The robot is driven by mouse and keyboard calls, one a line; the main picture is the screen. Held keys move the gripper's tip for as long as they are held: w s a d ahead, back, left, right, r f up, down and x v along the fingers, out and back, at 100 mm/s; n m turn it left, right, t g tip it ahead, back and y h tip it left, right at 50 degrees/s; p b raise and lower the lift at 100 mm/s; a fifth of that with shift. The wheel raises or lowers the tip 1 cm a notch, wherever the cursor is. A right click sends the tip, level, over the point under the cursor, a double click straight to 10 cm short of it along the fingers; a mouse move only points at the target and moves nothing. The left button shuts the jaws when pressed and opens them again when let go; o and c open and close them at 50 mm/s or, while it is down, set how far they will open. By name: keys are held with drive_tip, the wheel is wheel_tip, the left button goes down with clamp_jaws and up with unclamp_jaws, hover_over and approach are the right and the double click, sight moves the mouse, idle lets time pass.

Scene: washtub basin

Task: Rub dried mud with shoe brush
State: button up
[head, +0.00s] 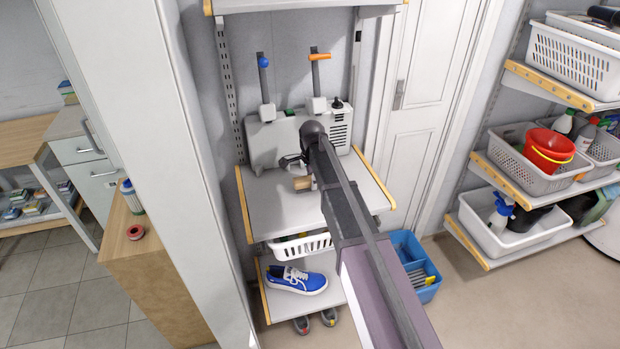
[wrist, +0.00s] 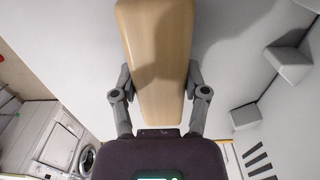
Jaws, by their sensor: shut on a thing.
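My gripper (head: 298,168) is at the middle shelf of the narrow rack, in front of a grey box-like unit. It is shut on a light wooden block, which I take to be the shoe brush (head: 302,184). In the wrist view the brush (wrist: 155,50) is a long, smooth wooden back, with a grey finger on each side. Its bristles are hidden. In the head view it is low over or touching the shelf; I cannot tell which. No dried mud can be made out. A blue shoe (head: 297,281) with white laces sits on the lower shelf.
The grey unit (head: 262,142), with a blue-knobbed and an orange-handled lever, fills the back of the middle shelf (head: 265,211). A white basket (head: 292,249) hangs below. A blue bin (head: 433,292) stands right of the rack. A white wall panel (head: 150,130) closes the left side.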

sight(319, 203)
drive_tip(key=shift+s+d, duration=0.15)
drive_tip(key=shift+s, duration=0.4)
drive_tip(key=shift+s, duration=0.1)
drive_tip(key=shift+s+d+f, duration=0.1)
drive_tip(key=shift+s+d, duration=0.15)
drive_tip(key=shift+s, duration=0.5)
drive_tip(key=shift+s+d, duration=0.2)
drive_tip(key=shift+s, duration=0.55)
drive_tip(key=shift+s+d, duration=0.25)
drive_tip(key=shift+s, duration=0.5)
drive_tip(key=shift+s+d, duration=0.2)
drive_tip(key=shift+s, duration=0.55)
drive_tip(key=shift+s+d, duration=0.25)
drive_tip(key=shift+s, duration=0.55)
drive_tip(key=shift+s+d, duration=0.2)
drive_tip(key=shift+s, duration=0.55)
